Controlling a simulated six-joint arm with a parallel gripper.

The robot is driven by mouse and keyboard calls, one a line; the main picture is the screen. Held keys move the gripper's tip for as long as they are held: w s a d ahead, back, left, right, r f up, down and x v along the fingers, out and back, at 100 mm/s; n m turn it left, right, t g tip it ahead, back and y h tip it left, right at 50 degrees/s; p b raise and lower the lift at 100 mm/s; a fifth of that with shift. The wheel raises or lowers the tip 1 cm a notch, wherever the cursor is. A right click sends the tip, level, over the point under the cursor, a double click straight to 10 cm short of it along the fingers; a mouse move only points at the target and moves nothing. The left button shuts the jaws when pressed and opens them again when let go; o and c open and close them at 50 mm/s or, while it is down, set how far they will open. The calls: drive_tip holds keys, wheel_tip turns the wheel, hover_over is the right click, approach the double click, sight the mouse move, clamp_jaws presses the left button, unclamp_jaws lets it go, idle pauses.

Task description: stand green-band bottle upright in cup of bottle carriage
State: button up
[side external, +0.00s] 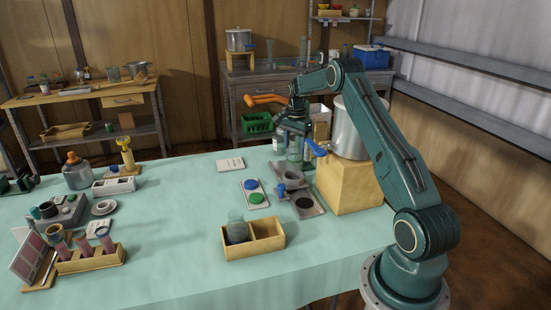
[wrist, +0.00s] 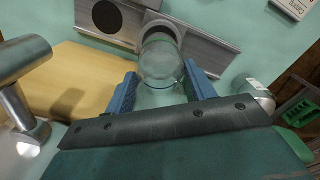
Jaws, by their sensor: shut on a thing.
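My gripper (wrist: 161,88) is shut on a clear glass bottle (wrist: 160,62), held between its two blue fingers in the wrist view. In the side view my gripper (side external: 294,132) is above the table's back right, with the clear bottle (side external: 295,152) below it. In the wrist view the bottle partly covers the cup (wrist: 168,27).
A wooden block (side external: 350,188) bearing a large steel pot (side external: 349,130) stands close on the right. Another bottle (side external: 279,143) stands close beside the held one. A plate with blue and green discs (side external: 254,194) and a wooden box (side external: 268,240) lie further forward. The table's front centre is clear.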

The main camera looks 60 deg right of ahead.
drive_tip(key=shift+f, duration=2.45)
drive_tip(key=shift+f, duration=0.4)
drive_tip(key=o, duration=1.1)
drive_tip(key=shift+o, duration=0.2)
drive_tip(key=shift+r, duration=0.1)
wheel_tip(320, 180, up, 14)
drive_tip(key=shift+f, duration=0.2)
drive_tip(key=shift+r, duration=0.1)
wheel_tip(320, 180, up, 5)
hover_over(294, 157)
drive_tip(key=w+d, duration=0.1)
drive_tip(key=d, duration=0.2)
drive_tip(key=shift+a+r, duration=0.1)
drive_tip(key=shift+r, duration=0.3)
